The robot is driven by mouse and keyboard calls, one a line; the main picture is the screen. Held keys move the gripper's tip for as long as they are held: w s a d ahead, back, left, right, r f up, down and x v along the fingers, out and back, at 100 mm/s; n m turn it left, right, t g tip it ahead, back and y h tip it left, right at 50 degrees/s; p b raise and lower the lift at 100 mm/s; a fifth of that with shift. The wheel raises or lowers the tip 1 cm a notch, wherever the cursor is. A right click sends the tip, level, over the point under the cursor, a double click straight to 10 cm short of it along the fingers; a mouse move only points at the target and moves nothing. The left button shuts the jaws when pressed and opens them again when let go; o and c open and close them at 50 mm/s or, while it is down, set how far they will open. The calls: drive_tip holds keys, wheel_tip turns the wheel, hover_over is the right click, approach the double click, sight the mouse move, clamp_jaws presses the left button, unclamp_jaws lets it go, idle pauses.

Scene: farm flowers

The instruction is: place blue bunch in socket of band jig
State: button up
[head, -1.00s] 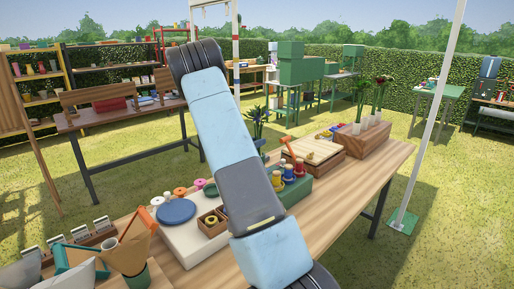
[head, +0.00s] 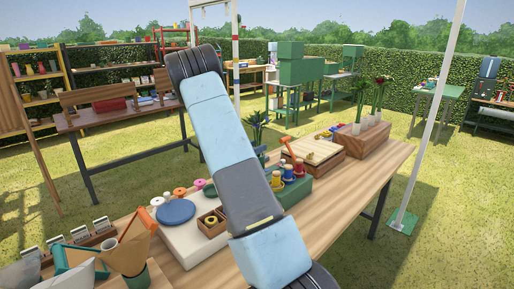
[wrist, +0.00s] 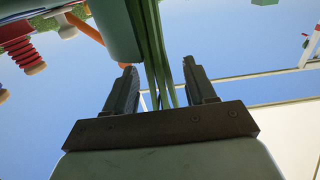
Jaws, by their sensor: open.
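The blue bunch (head: 257,126) stands upright behind my arm in the head view, its dark blue heads and leaves just right of the arm. My gripper (wrist: 158,67) is open in the wrist view, with the bunch's green stems (wrist: 158,45) between its two fingers. Gaps show beside the stems. The green band jig (head: 303,188) is on the table right of my arm, with an orange lever (head: 288,141) near it. A rounded green part (wrist: 119,32) is beside the stems in the wrist view. My arm hides the gripper and the stems' lower ends in the head view.
Coloured spools (head: 288,172) stand on the green block, close to the arm. A wooden tray (head: 314,152) and a wooden block with red flowers (head: 368,138) stand farther right. A blue disc (head: 176,212) and a small wooden box (head: 211,224) lie left of the arm.

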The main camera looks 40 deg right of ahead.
drive_tip(key=w+a+r+n+t+y, duration=0.1)
drive_tip(key=a+r+n+t+y, duration=0.1)
drive_tip(key=a+r+t+y, duration=0.35)
drive_tip(key=w+a+r+n+t+y, duration=0.25)
drive_tip(key=a+r, duration=0.35)
drive_tip(key=a, duration=0.5)
drive_tip(key=s+a+r+n+t+y, duration=0.1)
drive_tip(key=s+a+r+n+y, duration=0.1)
drive_tip(key=s+a+r+y, duration=0.3)
drive_tip(key=s+a+r+n+y, duration=0.3)
drive_tip(key=a, duration=0.4)
drive_tip(key=s+a+r+n+g+y, duration=0.15)
drive_tip(key=s+a, duration=0.25)
drive_tip(key=s, duration=0.4)
drive_tip(key=s+a+r+n+g+y, duration=0.1)
drive_tip(key=s+a+r+n+y, duration=0.2)
drive_tip(key=s, duration=0.5)
drive_tip(key=s+a+f+n+g+h, duration=0.1)
drive_tip(key=s+f+n+g+h, duration=0.1)
drive_tip(key=s, duration=1.5)
drive_tip(key=shift+s+a+f+g+h, duration=0.2)
drive_tip(key=shift+s+f+g+h, duration=0.2)
drive_tip(key=shift+f+g, duration=0.3)
